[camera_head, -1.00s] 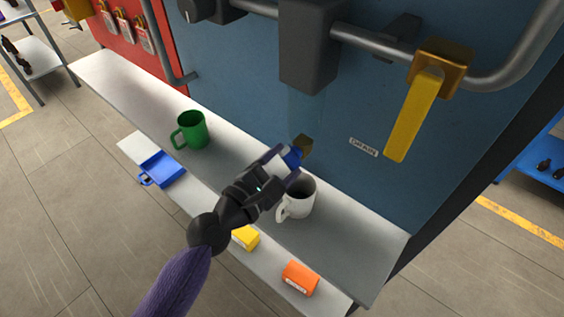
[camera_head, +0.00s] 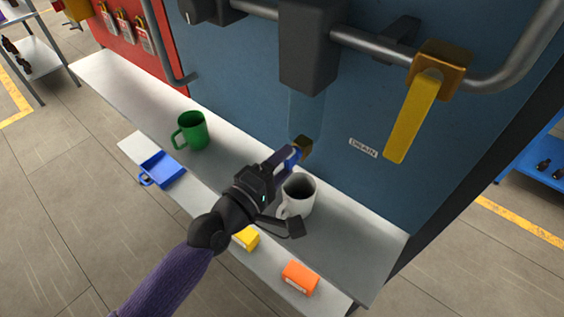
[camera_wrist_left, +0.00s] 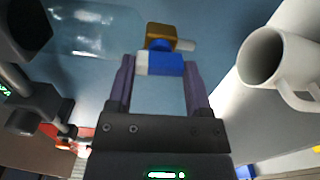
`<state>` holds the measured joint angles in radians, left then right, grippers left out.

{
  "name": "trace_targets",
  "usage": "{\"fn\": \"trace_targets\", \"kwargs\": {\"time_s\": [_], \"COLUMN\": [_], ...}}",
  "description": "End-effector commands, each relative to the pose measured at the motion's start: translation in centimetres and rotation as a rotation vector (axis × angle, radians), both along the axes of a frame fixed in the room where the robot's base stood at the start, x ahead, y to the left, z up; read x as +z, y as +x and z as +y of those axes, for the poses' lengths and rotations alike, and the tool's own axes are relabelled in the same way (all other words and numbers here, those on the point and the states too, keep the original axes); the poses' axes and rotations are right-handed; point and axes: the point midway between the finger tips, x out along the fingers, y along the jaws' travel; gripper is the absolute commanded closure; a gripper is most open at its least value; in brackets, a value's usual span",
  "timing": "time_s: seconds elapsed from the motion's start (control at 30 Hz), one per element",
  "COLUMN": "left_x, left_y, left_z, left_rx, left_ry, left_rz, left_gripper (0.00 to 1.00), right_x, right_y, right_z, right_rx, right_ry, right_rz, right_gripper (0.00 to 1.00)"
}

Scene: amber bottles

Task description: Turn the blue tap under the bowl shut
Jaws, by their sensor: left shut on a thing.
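The tap has a brass body (camera_head: 304,145) under the clear bowl (camera_head: 306,112) on the blue panel, with a blue handle (camera_head: 293,156). In the left wrist view the blue handle (camera_wrist_left: 168,65) lies crosswise between the fingertips, with the brass body (camera_wrist_left: 160,36) just beyond it. My left gripper (camera_head: 290,158) is shut on the blue handle; it also shows in the left wrist view (camera_wrist_left: 159,66). In the head view the fingers partly hide the handle. My right gripper is not in view.
A white mug (camera_head: 299,194) stands on the shelf close beside my left gripper. A green mug (camera_head: 193,131) stands further left. A yellow lever (camera_head: 413,118) hangs from the pipe at right. A blue tray (camera_head: 163,169), yellow block (camera_head: 246,238) and orange block (camera_head: 300,278) lie on the lower ledge.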

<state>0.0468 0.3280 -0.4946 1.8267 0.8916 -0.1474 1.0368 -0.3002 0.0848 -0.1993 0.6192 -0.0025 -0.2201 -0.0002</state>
Motion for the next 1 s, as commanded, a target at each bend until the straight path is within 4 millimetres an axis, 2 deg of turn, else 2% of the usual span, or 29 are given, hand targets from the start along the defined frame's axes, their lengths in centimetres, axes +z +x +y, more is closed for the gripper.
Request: {"fn": "trace_targets", "kwargs": {"time_s": [0.67, 0.7, 0.87, 1.0], "left_x": [-0.12, -0.13, -0.09, -0.06], "left_y": [-0.03, -0.03, -0.02, -0.01], "left_z": [0.00, -0.01, 0.00, 0.00], "left_rx": [-0.001, -0.001, 0.000, 0.000], "left_ry": [0.051, 0.052, 0.050, 0.050], "left_rz": [-0.033, -0.033, -0.034, -0.034], "left_gripper": [0.94, 0.33, 0.00, 0.00], "right_x": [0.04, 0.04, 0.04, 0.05], "right_y": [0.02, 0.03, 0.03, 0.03], "right_z": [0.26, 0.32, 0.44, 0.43], "right_rx": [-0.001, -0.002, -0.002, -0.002], "right_ry": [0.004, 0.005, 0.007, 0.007], "right_rz": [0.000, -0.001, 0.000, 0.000], "right_gripper": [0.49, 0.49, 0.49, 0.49]}}
